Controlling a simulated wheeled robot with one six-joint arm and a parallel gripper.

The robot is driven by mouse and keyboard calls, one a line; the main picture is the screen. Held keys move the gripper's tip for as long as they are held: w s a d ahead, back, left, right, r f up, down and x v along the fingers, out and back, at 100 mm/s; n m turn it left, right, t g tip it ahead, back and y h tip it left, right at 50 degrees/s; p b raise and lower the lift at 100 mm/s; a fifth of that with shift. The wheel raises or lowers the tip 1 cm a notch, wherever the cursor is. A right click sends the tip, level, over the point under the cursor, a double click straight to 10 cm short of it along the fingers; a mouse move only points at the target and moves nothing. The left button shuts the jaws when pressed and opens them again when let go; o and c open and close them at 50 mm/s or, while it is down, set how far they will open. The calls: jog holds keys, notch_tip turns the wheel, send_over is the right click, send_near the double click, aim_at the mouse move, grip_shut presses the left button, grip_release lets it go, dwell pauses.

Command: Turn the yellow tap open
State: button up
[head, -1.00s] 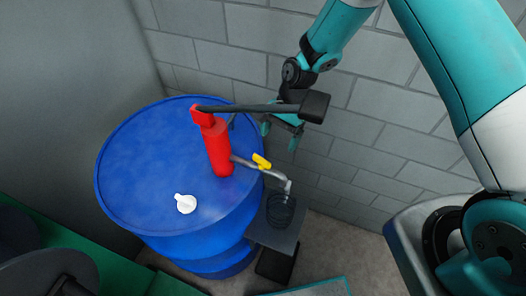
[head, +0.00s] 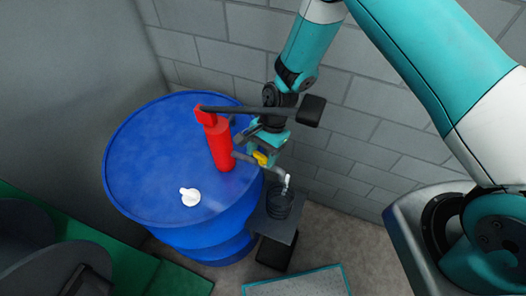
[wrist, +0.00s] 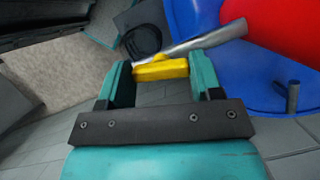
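The yellow tap (head: 260,158) is a small lever on the grey metal spout pipe (head: 277,171) of the red hand pump (head: 219,147), which stands on the blue drum. My gripper (head: 262,146) is at the tap, partly hiding it in the head view. In the wrist view, the yellow lever (wrist: 160,70) lies crosswise between the two teal fingertips of my gripper (wrist: 161,76). The fingers are apart, with the lever filling most of the gap. Whether they touch its ends is hard to tell.
The pump's black handle (head: 258,110) extends right, close to my wrist. A dark round container (head: 280,203) stands under the spout on a grey stand (head: 275,228). A white fitting (head: 190,197) sits on the blue drum (head: 140,165). A grey block wall (head: 362,140) is behind.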

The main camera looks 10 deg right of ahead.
jog(key=shift+c, duration=1.4)
jog(key=shift+w+f+n+h+b, duration=0.1)
jog(key=shift+f+n+h+b, duration=0.2)
jog(key=shift+n+b, duration=0.65)
jog(key=shift+r+n+g+b, duration=0.3)
jog(key=shift+n+g, duration=0.1)
jog(key=shift+n, duration=0.15)
jog(key=o, duration=0.9)
